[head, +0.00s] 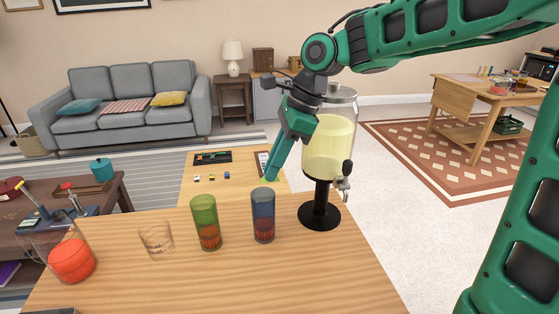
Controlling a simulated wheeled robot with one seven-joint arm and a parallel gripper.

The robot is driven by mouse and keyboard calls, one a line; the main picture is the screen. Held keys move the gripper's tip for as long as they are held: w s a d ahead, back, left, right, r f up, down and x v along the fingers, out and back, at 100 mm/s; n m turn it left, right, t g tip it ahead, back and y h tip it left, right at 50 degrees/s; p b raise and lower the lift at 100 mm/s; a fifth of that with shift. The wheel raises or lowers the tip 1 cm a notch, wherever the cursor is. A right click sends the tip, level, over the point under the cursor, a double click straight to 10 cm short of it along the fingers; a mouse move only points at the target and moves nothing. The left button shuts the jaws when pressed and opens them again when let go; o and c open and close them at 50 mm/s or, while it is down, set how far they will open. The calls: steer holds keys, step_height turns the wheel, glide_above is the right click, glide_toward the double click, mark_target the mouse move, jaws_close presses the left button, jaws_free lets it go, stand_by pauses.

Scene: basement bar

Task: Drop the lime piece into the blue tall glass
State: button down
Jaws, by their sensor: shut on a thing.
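The blue tall glass (263,218) stands upright on the wooden bar top, with something reddish showing in its lower part. My gripper (274,172) points down just above the blue glass, slightly right of its rim's middle, its fingertips apart from the rim.
A green tall glass (206,224) stands left of the blue one, with a clear short glass (156,240) further left. A drink dispenser (328,150) on a black stand is close on the right. A container with red contents (71,260) is at far left.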

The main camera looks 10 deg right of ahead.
steer(key=c, duration=1.7)
jaws_free()
steer(key=shift+w+r, duration=0.1)
steer(key=shift+r, duration=0.5)
step_height(320, 180, up, 3)
steer(key=s+a+r, duration=0.2)
steer(key=a, duration=0.1)
steer(key=s+a+r, duration=0.2)
steer(key=s, duration=0.1)
steer(key=s+a+r, duration=0.2)
steer(key=s+a, duration=0.1)
steer(key=shift+a+r, duration=0.3)
steer(key=shift+r, duration=0.05)
